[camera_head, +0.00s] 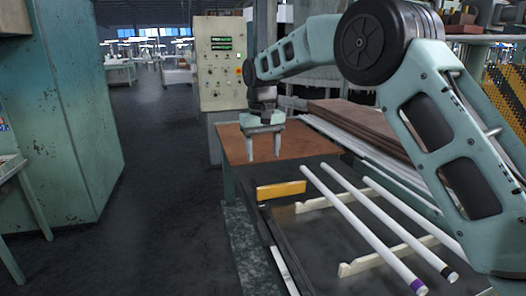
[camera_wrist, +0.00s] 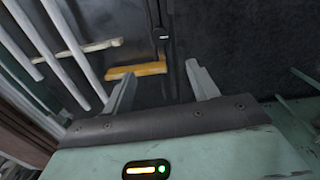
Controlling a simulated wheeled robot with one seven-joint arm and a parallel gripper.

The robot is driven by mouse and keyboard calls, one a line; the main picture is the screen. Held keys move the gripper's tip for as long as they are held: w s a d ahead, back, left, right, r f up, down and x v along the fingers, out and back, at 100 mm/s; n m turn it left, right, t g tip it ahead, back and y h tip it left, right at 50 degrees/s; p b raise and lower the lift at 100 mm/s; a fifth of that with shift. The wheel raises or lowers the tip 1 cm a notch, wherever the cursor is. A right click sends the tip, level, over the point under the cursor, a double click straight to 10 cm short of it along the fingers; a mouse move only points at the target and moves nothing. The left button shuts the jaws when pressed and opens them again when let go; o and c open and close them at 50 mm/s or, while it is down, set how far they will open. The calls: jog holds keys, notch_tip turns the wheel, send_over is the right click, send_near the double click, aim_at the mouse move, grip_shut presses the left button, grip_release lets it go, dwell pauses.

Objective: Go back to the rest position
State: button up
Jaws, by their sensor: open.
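My gripper (camera_head: 264,146) hangs from the end of my arm over the brown table top (camera_head: 306,146) in the head view. Its two fingers point down, apart, with nothing between them. In the wrist view my gripper (camera_wrist: 161,88) also shows as open and empty. Two white glass tubes lie on pale notched racks in front of it: one has a purple end (camera_head: 368,230), the other a black end (camera_head: 403,231). The tubes are apart from the gripper.
A yellow block (camera_head: 281,190) lies at the rack's far left. A control panel (camera_head: 220,64) with a green display stands behind. A green cabinet (camera_head: 75,110) stands on the left. More long white rods (camera_head: 375,152) lie on the right. The floor (camera_head: 150,170) between is clear.

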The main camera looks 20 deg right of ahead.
jog(key=s+a+n+y, duration=0.1)
jog(key=s+a, duration=0.3)
jog(key=s, duration=0.2)
jog(key=s+a+n, duration=0.2)
jog(key=s+a, duration=0.2)
jog(key=s, duration=0.3)
jog(key=s+d+f+n, duration=0.1)
jog(key=s+f+n, duration=0.1)
jog(key=s, duration=1.2)
jog(key=s+d+f+n, duration=0.1)
jog(key=s+f, duration=0.3)
jog(key=s, duration=1.1)
jog(key=shift+s+n, duration=0.25)
jog(key=shift+n, duration=0.35)
